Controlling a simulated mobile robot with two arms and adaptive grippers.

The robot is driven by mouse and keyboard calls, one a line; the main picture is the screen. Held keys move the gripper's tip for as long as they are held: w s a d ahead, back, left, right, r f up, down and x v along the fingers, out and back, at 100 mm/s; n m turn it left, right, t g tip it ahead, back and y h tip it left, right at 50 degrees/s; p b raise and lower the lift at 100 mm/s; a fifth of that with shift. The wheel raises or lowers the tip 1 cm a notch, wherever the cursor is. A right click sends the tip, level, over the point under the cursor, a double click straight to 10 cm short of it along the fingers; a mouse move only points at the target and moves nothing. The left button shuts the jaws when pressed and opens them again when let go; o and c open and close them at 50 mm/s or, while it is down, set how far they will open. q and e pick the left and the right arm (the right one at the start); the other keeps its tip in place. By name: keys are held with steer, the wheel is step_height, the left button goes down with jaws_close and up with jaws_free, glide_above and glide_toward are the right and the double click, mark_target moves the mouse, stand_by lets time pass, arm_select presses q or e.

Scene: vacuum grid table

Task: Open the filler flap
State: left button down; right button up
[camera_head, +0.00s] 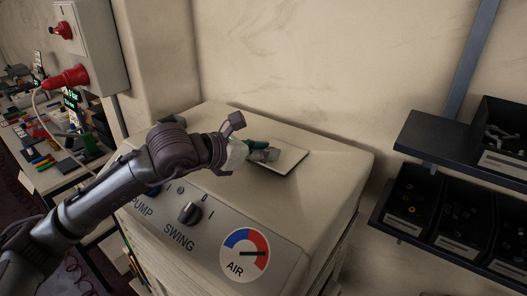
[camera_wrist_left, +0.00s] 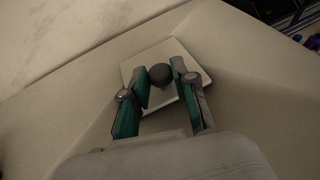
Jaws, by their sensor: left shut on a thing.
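The filler flap (camera_head: 291,160) is a pale square plate on the sloping top of the cream machine (camera_head: 330,165). It also shows in the wrist view (camera_wrist_left: 192,56), with a dark round knob (camera_wrist_left: 160,74) on it. My left gripper (camera_head: 270,154) reaches over the machine from the left and is shut on the knob, one green-and-grey finger on each side of it in the wrist view (camera_wrist_left: 160,82). The fingers hide the knob in the head view. The flap looks to lie flat on the top; I cannot tell whether it is slightly raised. My right gripper is not in view.
The machine's front panel has a SWING knob (camera_head: 189,213) and an AIR gauge (camera_head: 245,254). Black bins (camera_head: 455,222) on a wall rack stand at the right. A cluttered table (camera_head: 45,165) and a box with red plugs (camera_head: 95,40) are at the left.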

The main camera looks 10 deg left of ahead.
arm_select(q)
steer(key=shift+w+r, duration=0.1)
steer(key=shift+r, duration=0.3)
